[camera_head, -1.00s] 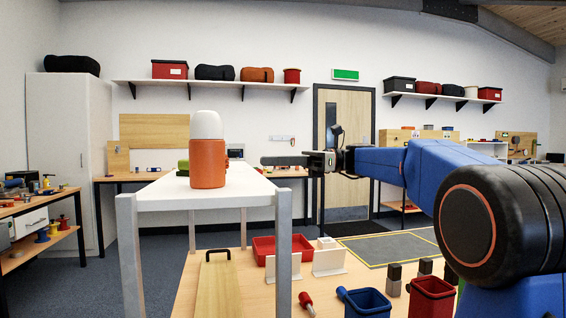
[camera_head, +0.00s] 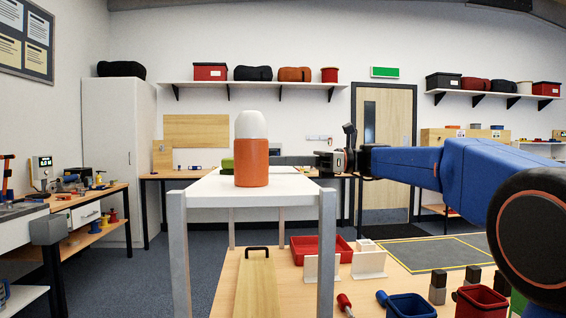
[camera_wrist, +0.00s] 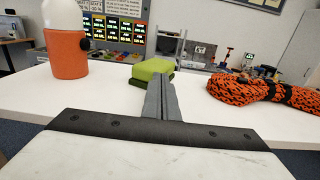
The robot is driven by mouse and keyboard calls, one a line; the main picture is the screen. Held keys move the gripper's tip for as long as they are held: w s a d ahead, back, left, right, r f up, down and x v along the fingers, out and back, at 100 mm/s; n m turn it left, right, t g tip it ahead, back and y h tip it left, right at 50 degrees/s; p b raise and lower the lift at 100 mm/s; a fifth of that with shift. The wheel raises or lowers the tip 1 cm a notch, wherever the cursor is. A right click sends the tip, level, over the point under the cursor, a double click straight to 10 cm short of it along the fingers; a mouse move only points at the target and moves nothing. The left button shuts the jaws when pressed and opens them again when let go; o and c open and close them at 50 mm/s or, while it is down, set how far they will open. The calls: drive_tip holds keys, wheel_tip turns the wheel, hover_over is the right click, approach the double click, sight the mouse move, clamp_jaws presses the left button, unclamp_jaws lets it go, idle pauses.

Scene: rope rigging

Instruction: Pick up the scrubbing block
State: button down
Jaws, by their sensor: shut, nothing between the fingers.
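A green block (camera_wrist: 153,67), which I take to be the scrubbing block, lies on the white table in the wrist view. It is straight ahead of my gripper (camera_wrist: 161,80), and the fingertips overlap its near side in the picture. I cannot tell whether they touch it. The fingers are together with nothing between them.
The bottle also stands left of the block in the wrist view (camera_wrist: 67,52). A coiled orange-and-black rope (camera_wrist: 265,92) lies to the right. The white tabletop (camera_head: 206,188) is clear at its near left. Red (camera_head: 318,248) and blue bins stand on a lower bench.

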drive_tip(key=shift+a, duration=0.1)
drive_tip(key=shift+a, duration=1.85)
